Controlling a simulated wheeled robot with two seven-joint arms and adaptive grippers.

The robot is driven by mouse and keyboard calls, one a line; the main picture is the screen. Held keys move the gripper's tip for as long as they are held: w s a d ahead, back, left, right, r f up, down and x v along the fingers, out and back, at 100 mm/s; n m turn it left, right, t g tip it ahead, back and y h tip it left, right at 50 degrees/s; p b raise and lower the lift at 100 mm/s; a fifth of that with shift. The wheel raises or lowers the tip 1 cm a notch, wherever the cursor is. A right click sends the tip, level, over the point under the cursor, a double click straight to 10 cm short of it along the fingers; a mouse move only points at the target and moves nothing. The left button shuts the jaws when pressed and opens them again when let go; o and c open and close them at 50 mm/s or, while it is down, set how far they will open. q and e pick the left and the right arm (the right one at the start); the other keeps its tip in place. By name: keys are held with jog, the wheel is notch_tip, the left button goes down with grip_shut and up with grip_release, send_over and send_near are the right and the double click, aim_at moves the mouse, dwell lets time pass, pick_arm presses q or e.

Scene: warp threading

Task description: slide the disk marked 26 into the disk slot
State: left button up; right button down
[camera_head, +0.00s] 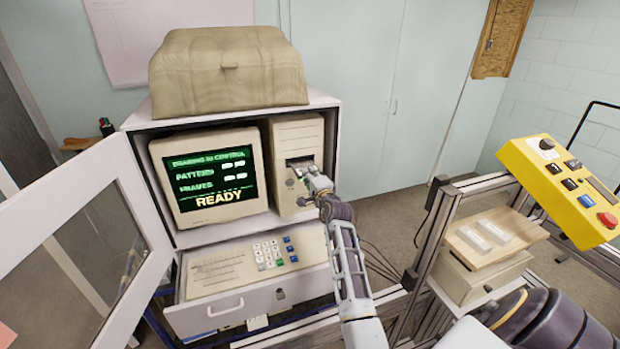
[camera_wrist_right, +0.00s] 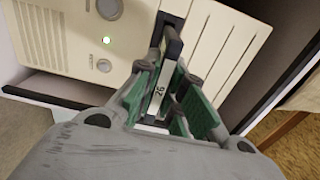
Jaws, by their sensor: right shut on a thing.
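The disk marked 26 (camera_wrist_right: 160,91) is held between the fingers of my right gripper (camera_wrist_right: 165,95), its white label facing the wrist camera. Its far end is at the dark disk slot (camera_wrist_right: 166,27) in the beige computer tower (camera_wrist_right: 215,40); how deep it sits I cannot tell. In the head view my right gripper (camera_head: 314,182) is at the front of the tower (camera_head: 296,137), beside the slot (camera_head: 299,159), and covers most of the disk. My left gripper is not in view.
The tower stands in a white cabinet beside a monitor (camera_head: 209,175) reading READY. Below is an open drawer (camera_head: 215,312) with a keyboard (camera_head: 255,262). The cabinet door (camera_head: 60,207) hangs open at left. A yellow control box (camera_head: 560,185) and wooden board (camera_head: 465,237) are at right.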

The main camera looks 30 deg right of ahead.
aim_at(302, 163)
jog(key=shift+b+x, duration=1.35)
jog(key=shift+x, duration=0.8)
jog(key=shift+x, duration=1.5)
jog(key=shift+w, duration=0.2)
jog(key=shift+d+r, duration=0.1)
jog(key=shift+r, duration=0.75)
jog(key=c, duration=1.5)
grip_release()
jog(key=shift+r, duration=0.1)
jog(key=shift+o, duration=0.2)
jog(key=shift+w+f, duration=0.25)
jog(key=shift+f, duration=0.25)
